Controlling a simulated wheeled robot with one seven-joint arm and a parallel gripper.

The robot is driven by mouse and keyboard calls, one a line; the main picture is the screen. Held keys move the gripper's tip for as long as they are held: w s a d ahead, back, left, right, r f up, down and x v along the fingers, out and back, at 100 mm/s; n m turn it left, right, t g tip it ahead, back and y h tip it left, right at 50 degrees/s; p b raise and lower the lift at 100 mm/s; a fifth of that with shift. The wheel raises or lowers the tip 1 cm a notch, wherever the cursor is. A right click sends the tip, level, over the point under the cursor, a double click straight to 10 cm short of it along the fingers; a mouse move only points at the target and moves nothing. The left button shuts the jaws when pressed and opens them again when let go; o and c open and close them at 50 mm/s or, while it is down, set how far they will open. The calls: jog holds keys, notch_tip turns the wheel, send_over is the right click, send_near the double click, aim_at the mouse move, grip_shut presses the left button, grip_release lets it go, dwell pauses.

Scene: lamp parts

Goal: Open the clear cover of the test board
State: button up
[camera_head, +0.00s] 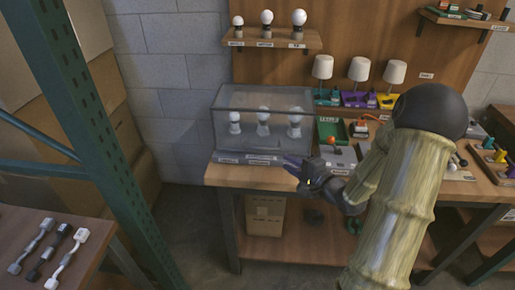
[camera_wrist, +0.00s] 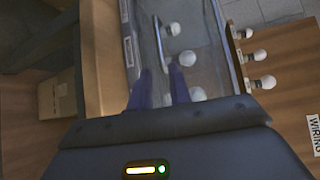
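The clear cover (camera_head: 262,101) is a see-through box with a grey frame, down over the test board at the left of the workbench. Several white bulbs (camera_head: 263,115) stand upright inside it. In the wrist view the cover (camera_wrist: 203,35) lies ahead, with a thin bar-like handle (camera_wrist: 158,40) on its front. My gripper (camera_head: 293,166) is low in front of the cover's right front corner. In the wrist view its two bluish fingers (camera_wrist: 161,78) are apart, with the bar ahead of the gap. I cannot tell whether they touch the cover.
The wooden bench (camera_head: 222,176) has a front edge just below my gripper. A bulb shelf (camera_head: 272,44) hangs above the cover. A green tray (camera_head: 330,131) and small lamps (camera_head: 358,70) stand to its right. A cardboard box (camera_head: 265,215) sits under the bench.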

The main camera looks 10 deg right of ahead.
aim_at(260, 147)
jog(key=x, duration=1.3)
jog(key=shift+w+a+f, duration=0.15)
jog(key=shift+w+a, duration=0.05)
jog(key=shift+a, duration=0.3)
